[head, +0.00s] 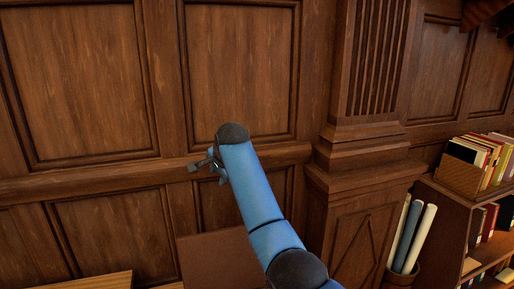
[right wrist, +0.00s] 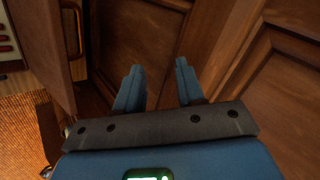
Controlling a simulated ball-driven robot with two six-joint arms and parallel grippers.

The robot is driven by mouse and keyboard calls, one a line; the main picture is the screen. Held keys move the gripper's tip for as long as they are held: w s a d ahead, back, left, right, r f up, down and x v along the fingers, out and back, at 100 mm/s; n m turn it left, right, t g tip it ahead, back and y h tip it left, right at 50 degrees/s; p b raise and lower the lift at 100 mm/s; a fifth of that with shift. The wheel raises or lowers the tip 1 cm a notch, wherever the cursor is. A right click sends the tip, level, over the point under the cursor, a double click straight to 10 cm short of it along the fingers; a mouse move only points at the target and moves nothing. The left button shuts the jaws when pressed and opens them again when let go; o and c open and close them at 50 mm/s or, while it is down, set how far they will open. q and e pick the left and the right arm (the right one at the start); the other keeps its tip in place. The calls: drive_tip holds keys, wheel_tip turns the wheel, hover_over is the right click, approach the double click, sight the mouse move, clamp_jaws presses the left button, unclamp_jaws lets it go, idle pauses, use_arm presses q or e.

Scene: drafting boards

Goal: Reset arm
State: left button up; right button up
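My right arm is blue with dark joints and reaches up from the bottom in the head view. My right gripper (head: 207,166) is at its far end, small and partly hidden by the wrist, in front of the panelled wall. In the right wrist view the two blue fingers of the gripper (right wrist: 159,82) stand well apart with nothing between them. Only dark wood panelling shows beyond them. My left gripper is in neither view.
A wood-panelled wall (head: 240,65) fills the back. A brown board (head: 215,262) stands below the arm. At right are a fluted pilaster (head: 366,60), a bin of rolled sheets (head: 402,276) and a bookcase (head: 452,205). An orange rug (right wrist: 22,135) shows in the wrist view.

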drive_tip(key=w+d+f+n+t+y, duration=0.3)
drive_tip(key=f+n+t, duration=0.1)
drive_tip(key=n+t, duration=0.25)
drive_tip(key=s+d+f+n+t, duration=0.3)
drive_tip(key=s+d+f+t, duration=0.3)
drive_tip(key=s+d+f, duration=0.6)
drive_tip(key=s+d+f+h, duration=0.2)
drive_tip(key=s+d+f, duration=0.2)
drive_tip(key=s, duration=0.9)
drive_tip(key=s+d+f+g+h, duration=0.1)
drive_tip(key=s+d+f, duration=0.3)
drive_tip(key=s+d, duration=0.4)
drive_tip(key=s+d+f+g+h, duration=0.1)
drive_tip(key=s+d+f+h, duration=0.2)
drive_tip(key=s, duration=1.7)
drive_tip(key=d+f, duration=0.2)
drive_tip(key=d, duration=0.1)
drive_tip(key=shift+s+d, duration=0.15)
drive_tip(key=shift+d, duration=0.05)
drive_tip(key=shift+m, duration=0.25)
